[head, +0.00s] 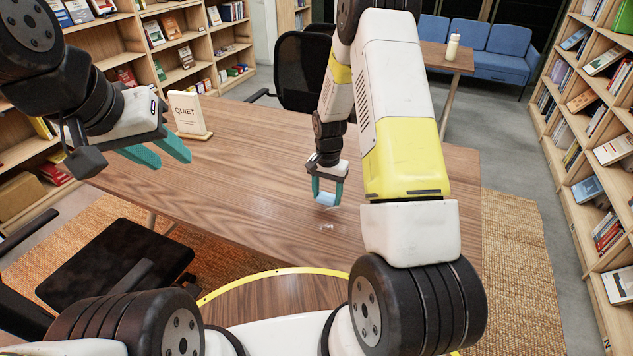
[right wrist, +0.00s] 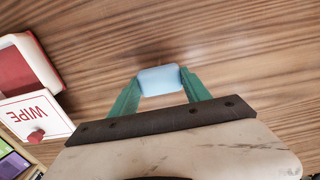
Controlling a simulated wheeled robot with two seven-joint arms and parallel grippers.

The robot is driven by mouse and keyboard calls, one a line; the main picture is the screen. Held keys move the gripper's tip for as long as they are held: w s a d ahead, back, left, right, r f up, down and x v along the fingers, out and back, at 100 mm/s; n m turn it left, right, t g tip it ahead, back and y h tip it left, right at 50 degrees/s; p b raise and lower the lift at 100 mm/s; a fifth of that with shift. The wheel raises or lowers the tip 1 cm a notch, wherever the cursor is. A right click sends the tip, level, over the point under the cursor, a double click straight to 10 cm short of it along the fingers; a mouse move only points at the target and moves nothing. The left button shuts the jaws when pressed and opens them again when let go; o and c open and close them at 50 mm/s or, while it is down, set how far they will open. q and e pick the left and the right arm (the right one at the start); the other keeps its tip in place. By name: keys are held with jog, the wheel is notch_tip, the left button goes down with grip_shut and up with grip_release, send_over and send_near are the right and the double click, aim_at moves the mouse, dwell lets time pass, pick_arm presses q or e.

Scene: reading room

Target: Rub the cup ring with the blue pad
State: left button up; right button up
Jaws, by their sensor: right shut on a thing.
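The blue pad (head: 326,199) is held between the teal fingers of my right gripper (head: 327,198), low at the tabletop. In the right wrist view the pad (right wrist: 160,79) sits squarely between the fingertips; I cannot tell if it touches the wood. A faint, broken whitish mark (head: 327,227) lies on the table just in front of the pad, perhaps part of the cup ring. No whole ring shows clearly. My left gripper (head: 172,160) is open and empty, above the left part of the table.
The wooden table (head: 250,150) is mostly clear. A QUIET sign (head: 187,115) stands near its back left. The right wrist view shows a red and white holder (right wrist: 28,65) and a WIPE card (right wrist: 32,115). Black chairs stand at the table's back and front left.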

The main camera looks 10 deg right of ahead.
jog(key=shift+r, duration=2.6)
